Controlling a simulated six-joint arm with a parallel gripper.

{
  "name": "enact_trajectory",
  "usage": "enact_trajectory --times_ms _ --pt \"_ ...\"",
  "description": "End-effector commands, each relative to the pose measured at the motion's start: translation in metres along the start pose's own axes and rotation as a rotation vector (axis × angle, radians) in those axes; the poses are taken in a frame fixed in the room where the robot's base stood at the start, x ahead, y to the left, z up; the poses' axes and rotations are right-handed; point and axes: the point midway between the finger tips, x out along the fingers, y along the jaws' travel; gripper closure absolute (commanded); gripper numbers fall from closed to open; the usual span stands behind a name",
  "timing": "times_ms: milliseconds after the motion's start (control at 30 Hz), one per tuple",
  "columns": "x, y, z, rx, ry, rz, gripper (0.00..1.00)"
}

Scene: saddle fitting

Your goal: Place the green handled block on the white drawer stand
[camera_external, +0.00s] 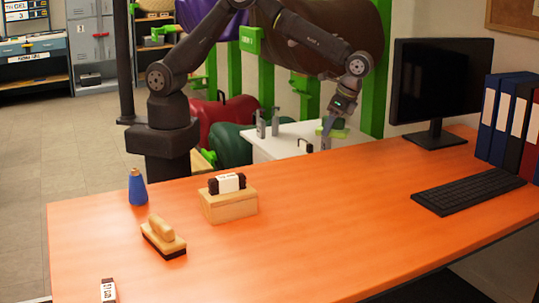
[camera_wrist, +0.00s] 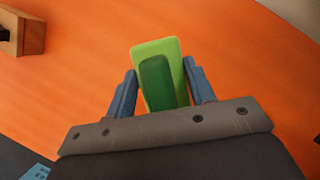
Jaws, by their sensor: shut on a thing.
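The green handled block (camera_external: 338,133) is between the fingers of my gripper (camera_external: 327,138). In the wrist view the light green block (camera_wrist: 152,48) and its darker green handle (camera_wrist: 160,82) sit between the two blue-grey fingers of my gripper (camera_wrist: 160,67), which is shut on it. The white drawer stand (camera_external: 284,136) is behind the table's far edge, with grey uprights on top and a black handle. In the external view, my gripper and the block appear at the stand's right side; the height gap cannot be told.
The orange table (camera_external: 330,215) has a wide clear middle. On its left are a blue bottle (camera_external: 138,188), a wooden box with a brush (camera_external: 229,203) and a wooden-handled brush (camera_external: 163,237). A monitor (camera_external: 440,85), keyboard (camera_external: 468,191) and binders (camera_external: 512,120) stand on the right.

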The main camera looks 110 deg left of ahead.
Motion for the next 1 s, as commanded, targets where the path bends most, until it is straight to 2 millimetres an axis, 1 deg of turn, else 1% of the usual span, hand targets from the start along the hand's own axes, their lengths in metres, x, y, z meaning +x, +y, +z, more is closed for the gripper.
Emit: enact_trajectory --times_ms 33,67,100,167,200,267,300,433,600,700,800,900,1000 --pt "0.001 -0.024 0.003 0.052 0.0 -0.022 0.78" --pt "0.001 -0.036 0.004 0.089 0.0 -0.039 0.78" --pt "0.002 -0.054 0.007 0.139 0.001 -0.06 0.78" --pt "0.004 -0.079 0.012 0.215 -0.001 -0.09 0.78" --pt "0.005 -0.095 0.015 0.266 0.001 -0.112 0.78" --pt "0.007 -0.12 0.022 0.343 0.0 -0.143 0.78" --pt "0.009 -0.137 0.026 0.394 0.001 -0.165 0.78" --pt "0.015 -0.19 0.045 0.564 0.001 -0.236 0.78" --pt "0.024 -0.257 0.077 0.785 0.002 -0.328 0.78" --pt "0.03 -0.289 0.096 0.903 0.002 -0.376 0.78" --pt "0.035 -0.314 0.112 0.998 0.003 -0.416 0.78" --pt "0.039 -0.333 0.125 1.071 0.004 -0.446 0.78" --pt "0.043 -0.348 0.136 1.129 0.003 -0.469 0.78"
